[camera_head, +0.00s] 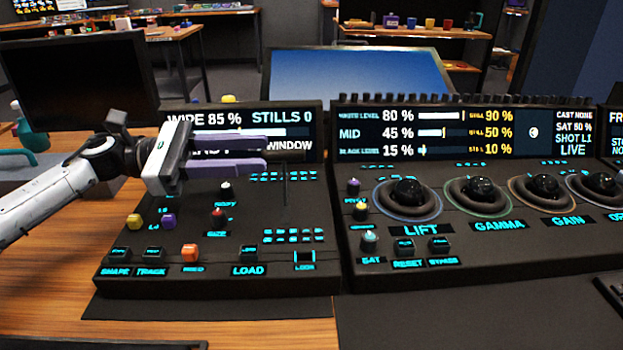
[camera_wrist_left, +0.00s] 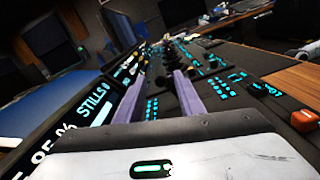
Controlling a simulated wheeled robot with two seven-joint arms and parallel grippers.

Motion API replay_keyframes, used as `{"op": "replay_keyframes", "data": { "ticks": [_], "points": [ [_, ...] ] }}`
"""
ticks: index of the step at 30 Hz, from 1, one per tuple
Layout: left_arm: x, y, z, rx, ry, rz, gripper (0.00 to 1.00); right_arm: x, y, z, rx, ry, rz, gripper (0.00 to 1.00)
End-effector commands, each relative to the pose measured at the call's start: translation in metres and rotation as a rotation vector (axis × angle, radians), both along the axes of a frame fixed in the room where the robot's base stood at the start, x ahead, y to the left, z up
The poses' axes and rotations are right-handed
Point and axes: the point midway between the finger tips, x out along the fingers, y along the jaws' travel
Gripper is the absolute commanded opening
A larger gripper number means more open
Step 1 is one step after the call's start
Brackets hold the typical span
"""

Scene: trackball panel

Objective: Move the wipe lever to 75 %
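The wipe lever (camera_head: 286,156) is a dark bar above a thin slot at the right of the left panel (camera_head: 130,287). The display (camera_head: 200,119) above it reads WIPE 85 %. My left gripper (camera_head: 266,156) reaches in from the left, its two purple fingers a small gap apart, tips at the lever's left end. In the left wrist view the fingers (camera_wrist_left: 168,80) show with a dark shape between their tips. Whether they press on the lever cannot be told. My right gripper is not in view.
Buttons and small knobs, such as an orange one (camera_head: 190,253) and a red-topped one (camera_head: 218,217), stand below my gripper. Trackballs (camera_head: 408,191) stand on the panel to the right. A dark monitor (camera_head: 78,80) and a blue screen (camera_head: 355,75) stand behind.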

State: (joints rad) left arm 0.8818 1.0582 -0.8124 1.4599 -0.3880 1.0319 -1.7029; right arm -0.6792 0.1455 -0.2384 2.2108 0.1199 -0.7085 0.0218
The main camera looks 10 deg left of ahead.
Motion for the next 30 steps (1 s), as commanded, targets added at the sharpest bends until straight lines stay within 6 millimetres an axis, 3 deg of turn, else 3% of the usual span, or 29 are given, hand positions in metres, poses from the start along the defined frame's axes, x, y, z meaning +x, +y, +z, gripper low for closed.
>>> {"op": "replay_keyframes", "data": {
  "ticks": [5, 18, 24, 30],
  "points": [
    [0.002, -0.011, -0.003, -0.001, -0.001, -0.003, 0.35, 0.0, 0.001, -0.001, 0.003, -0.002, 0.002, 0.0],
    [0.023, -0.083, -0.002, -0.001, -0.001, -0.002, 0.35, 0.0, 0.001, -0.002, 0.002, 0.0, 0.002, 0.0],
    [0.028, -0.098, -0.003, -0.001, 0.0, -0.001, 0.35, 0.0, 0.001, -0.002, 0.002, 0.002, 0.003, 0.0],
    [0.029, -0.099, -0.003, 0.0, 0.0, 0.0, 0.35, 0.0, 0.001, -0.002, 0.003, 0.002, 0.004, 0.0]
  ]
}}
